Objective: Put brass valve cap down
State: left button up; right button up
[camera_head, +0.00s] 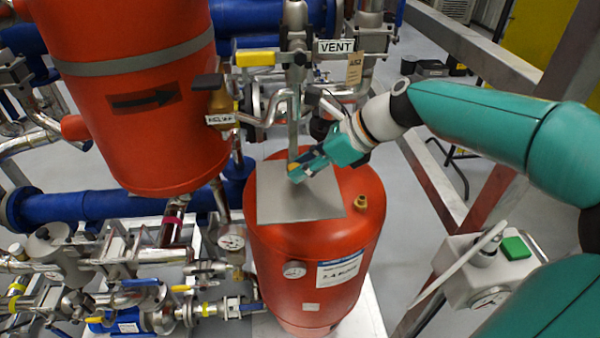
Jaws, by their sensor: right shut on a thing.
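My right gripper (298,172) comes in from the right and is shut on the small brass valve cap (294,168). Only a little of the cap shows at the fingertips. The gripper and cap are over the grey square plate (275,205) on top of the red tank (290,265). I cannot tell whether the cap touches the plate. A small brass valve stem (362,203) stands on the tank top to the right of the plate. My left gripper is not in view.
A large red vessel (125,100) stands at the left. Pipes with a yellow-handled valve (255,58) and a VENT sign (336,46) rise behind the tank. A grey gauge box (470,270) is at the right. The plate's front part is bare.

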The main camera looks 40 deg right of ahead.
notch_tip(320, 180, down, 2)
jog(key=shift+f, duration=0.1)
jog(key=shift+f, duration=0.1)
